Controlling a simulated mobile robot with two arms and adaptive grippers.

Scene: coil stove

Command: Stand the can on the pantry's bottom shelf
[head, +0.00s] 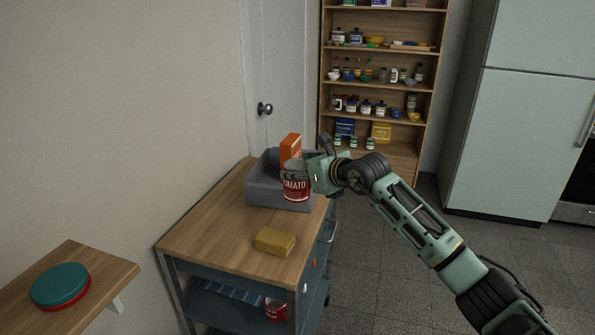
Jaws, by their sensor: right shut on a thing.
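A red can with a white "TOMATO" label (296,188) is upright in my right gripper (302,168), in front of the grey bin on the cart. The right gripper is shut on the can near its top, and its fingers hide part of it. The pantry (432,100) is an open wooden shelf unit against the back wall. My left gripper is not in view.
The wooden-topped cart (215,215) carries the grey bin (262,190), an orange box (291,147) and a yellow sponge (275,241). Another red can (276,309) is on its lower shelf. A teal-and-red lid (60,286) lies on a wall shelf. The floor (400,260) before the fridge (500,130) is clear.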

